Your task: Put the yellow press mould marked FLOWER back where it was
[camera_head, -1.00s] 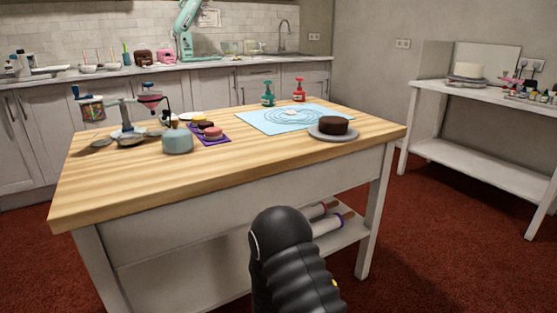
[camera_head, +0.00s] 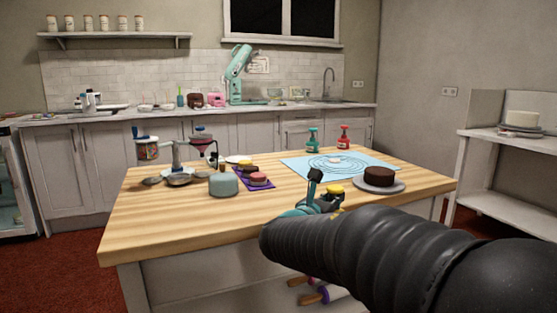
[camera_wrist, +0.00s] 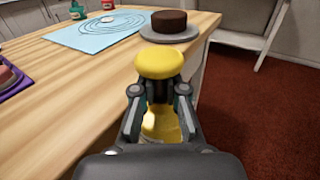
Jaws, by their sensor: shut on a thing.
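The yellow press mould (camera_wrist: 159,63) is held upright between the fingers of my gripper (camera_wrist: 160,92) in the wrist view. Its round knob sticks up above the fingers, and its lower body shows partly between them. No FLOWER marking can be read. In the head view my gripper (camera_head: 318,198) is by the front edge of the wooden table, with the yellow mould's top (camera_head: 334,189) just showing. My arm hides the rest. A green press mould (camera_head: 313,140) and a red press mould (camera_head: 343,138) stand at the back of the blue mat (camera_head: 300,168).
A dark cake (camera_head: 380,176) on a grey plate (camera_head: 362,186) stands right of my gripper. The front of the wooden tabletop (camera_head: 190,225) is clear.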

